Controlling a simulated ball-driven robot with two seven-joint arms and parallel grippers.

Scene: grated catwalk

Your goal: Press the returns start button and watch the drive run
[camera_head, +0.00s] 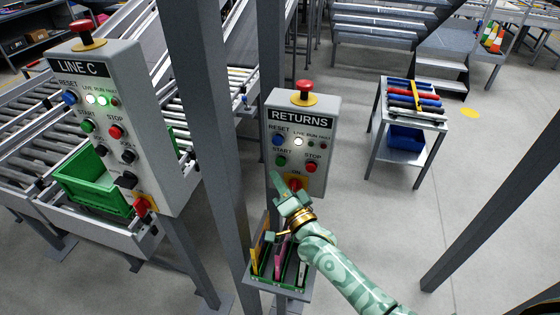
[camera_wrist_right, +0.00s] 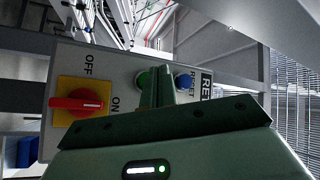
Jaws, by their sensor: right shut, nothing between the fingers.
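The grey RETURNS panel (camera_head: 325,135) stands near the middle of the head view. Its green START button (camera_head: 281,161) is at the left, below the blue RESET button (camera_head: 278,140) and beside the red STOP button (camera_head: 311,167). The LIVE lamp (camera_head: 298,142) glows white; the RUN lamp looks dark. My right gripper (camera_head: 275,179) is shut and empty, its tips just below the START button. In the wrist view its fingers (camera_wrist_right: 165,86) rise before the panel, beside the green button (camera_wrist_right: 144,80); contact cannot be told. My left gripper is out of view.
The LINE C panel (camera_head: 160,110) stands left, with its LIVE and RUN lamps lit. A grey post (camera_head: 209,120) rises between the panels. A holder (camera_head: 300,287) with upright items sits below my right gripper.

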